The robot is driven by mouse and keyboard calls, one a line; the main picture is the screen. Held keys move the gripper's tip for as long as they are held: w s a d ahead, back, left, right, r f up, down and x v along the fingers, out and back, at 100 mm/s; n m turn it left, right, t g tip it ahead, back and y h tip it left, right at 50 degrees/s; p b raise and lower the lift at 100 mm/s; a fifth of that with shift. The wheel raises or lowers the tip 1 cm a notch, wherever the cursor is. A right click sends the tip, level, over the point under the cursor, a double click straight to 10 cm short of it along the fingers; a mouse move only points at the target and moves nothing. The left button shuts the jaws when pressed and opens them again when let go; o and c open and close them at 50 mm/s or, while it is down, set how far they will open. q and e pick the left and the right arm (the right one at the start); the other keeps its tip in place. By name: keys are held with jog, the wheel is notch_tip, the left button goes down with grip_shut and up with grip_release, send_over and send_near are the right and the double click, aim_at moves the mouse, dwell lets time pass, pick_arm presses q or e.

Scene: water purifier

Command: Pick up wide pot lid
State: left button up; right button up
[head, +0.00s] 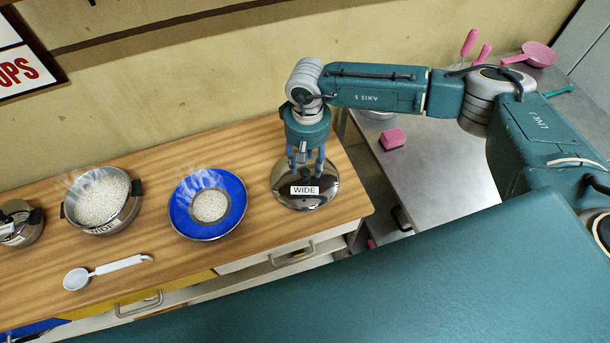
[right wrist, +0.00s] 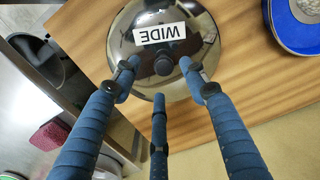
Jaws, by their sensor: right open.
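The wide pot lid (head: 308,201) is a round, shiny metal lid with a white "WIDE" label, lying on the right end of the wooden counter. In the right wrist view the lid (right wrist: 202,38) shows its dark knob (right wrist: 163,65). My right gripper (head: 305,174) points down over the lid. In the right wrist view its three blue fingers (right wrist: 160,76) are open and spread around the knob, with gaps at the sides. I cannot tell whether any fingertip touches the lid. My left gripper is not in view.
On the wooden counter (head: 150,210) stand a blue-rimmed plate of rice (head: 180,215), a steaming pot (head: 122,222), a smaller pot (head: 30,232) and a white ladle (head: 110,267). A metal counter (head: 440,165) with a pink sponge (head: 392,139) lies right, across a gap.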

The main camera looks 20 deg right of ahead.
aim_at(305, 171)
jog(key=f, duration=0.1)
jog(key=f+p, duration=0.1)
jog(key=f, duration=0.1)
jog(key=shift+a+f+p, duration=0.3)
jog(key=shift+p, duration=0.05)
jog(key=shift+w+f, duration=0.1)
jog(key=shift+f, duration=0.2)
grip_shut()
